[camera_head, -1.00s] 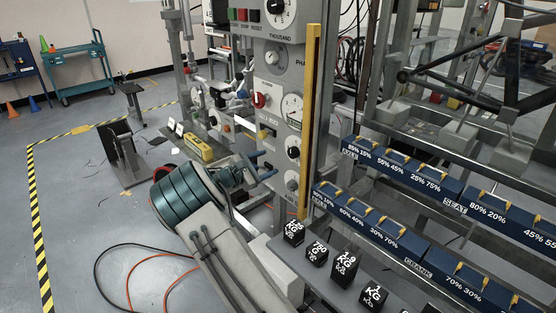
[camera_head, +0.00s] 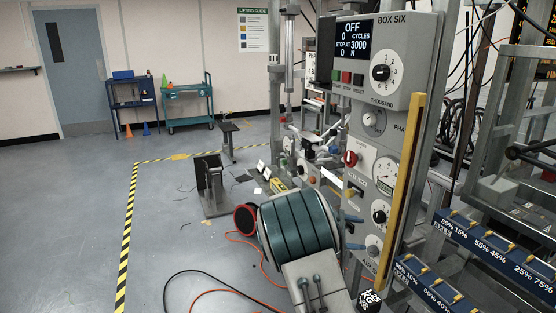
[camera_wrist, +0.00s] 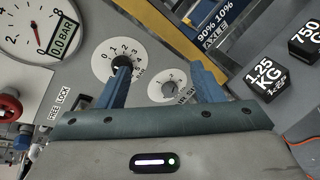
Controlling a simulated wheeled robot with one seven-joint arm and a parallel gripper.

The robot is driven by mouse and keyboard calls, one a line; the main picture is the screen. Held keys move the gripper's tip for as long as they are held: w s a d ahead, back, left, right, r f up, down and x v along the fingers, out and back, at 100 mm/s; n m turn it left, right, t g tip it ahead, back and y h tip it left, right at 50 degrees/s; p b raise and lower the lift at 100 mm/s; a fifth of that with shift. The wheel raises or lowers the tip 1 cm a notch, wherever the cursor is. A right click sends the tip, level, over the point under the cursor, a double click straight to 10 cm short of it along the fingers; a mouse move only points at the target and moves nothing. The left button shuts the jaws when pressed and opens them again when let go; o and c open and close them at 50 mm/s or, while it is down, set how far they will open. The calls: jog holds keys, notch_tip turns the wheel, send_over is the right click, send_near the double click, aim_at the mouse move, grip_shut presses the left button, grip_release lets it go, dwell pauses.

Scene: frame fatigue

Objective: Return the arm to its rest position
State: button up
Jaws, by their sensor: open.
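My arm (camera_head: 300,222), grey with a wide teal banded joint, reaches up from the bottom of the head view in front of the control panel. My gripper (camera_wrist: 160,75) shows two blue fingers spread apart in the wrist view, with nothing between them. The fingers point at the lower panel, where a white dial with a black knob (camera_wrist: 121,65) and a smaller knob (camera_wrist: 169,89) show. In the head view the gripper is mostly hidden behind the teal joint, with bits of blue near the panel's lower knobs. Contact with the panel cannot be told.
The grey control panel (camera_head: 402,50) has a display reading OFF, knobs, a gauge and a yellow bar (camera_head: 402,190). Blue labelled racks (camera_head: 490,245) stand at right. Black weights (camera_wrist: 265,76) sit near the gripper. Open floor lies at left, with hazard tape (camera_head: 127,230) and cables.

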jog(key=s+a+r+m+y+p, duration=0.2)
jog(key=s+a+r+m+y, duration=0.2)
jog(key=s, duration=0.7)
jog(key=s+a+r+m+y+p, duration=0.2)
jog(key=s+a+r+m+y, duration=0.1)
jog(key=s, duration=0.8)
jog(key=s+a+r+m+y+p, duration=0.3)
jog(key=s+a+r+m+y, duration=0.1)
jog(key=s, duration=0.8)
jog(key=r+y, duration=0.1)
jog(key=y, duration=0.1)
jog(key=shift+a+m+y, duration=0.3)
jog(key=shift+m+y, duration=0.1)
